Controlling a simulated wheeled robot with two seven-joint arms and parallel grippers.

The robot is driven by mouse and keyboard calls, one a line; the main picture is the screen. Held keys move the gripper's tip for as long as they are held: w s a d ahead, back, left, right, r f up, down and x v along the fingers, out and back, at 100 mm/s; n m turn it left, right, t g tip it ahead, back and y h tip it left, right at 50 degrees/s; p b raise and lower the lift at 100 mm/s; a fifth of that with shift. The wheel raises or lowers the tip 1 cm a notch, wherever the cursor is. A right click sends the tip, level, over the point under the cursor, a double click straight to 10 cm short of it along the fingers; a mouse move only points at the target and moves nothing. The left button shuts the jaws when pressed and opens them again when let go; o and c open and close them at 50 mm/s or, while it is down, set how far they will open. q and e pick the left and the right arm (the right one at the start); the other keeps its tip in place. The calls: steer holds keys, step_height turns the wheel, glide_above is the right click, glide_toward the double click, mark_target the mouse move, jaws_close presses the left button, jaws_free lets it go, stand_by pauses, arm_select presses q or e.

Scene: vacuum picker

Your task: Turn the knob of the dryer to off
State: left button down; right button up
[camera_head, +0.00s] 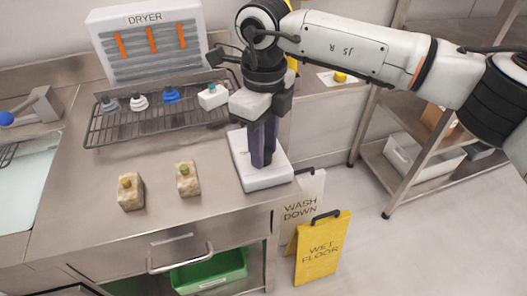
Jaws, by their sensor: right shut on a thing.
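The dryer (150,42) is a light grey louvred panel with orange strips, labelled DRYER, at the back left. A white box (273,180) stands on the counter's right end, under my right gripper. My right gripper (263,158) comes down from above, with its dark purple fingers pointing straight down at the top of the box. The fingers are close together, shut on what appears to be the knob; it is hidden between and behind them. My left gripper is not in view.
A wire rack (120,131) in front of the dryer holds several suction cups and a small white block (213,97). Floor signs (323,248) stand at right, near a shelf (408,170).

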steer(key=n+b, duration=0.1)
steer(key=n, duration=0.1)
steer(key=shift+n, duration=0.4)
steer(key=n, duration=0.2)
steer(key=shift+w+n, duration=0.1)
steer(key=shift+n, duration=0.3)
steer(key=shift+n+b, duration=0.35)
steer(key=shift+n, duration=0.35)
steer(key=o, duration=1.1)
steer(key=shift+c, duration=0.2)
step_height(320, 180, up, 10)
steer(key=shift+r, duration=0.2)
steer(key=shift+f, duration=0.1)
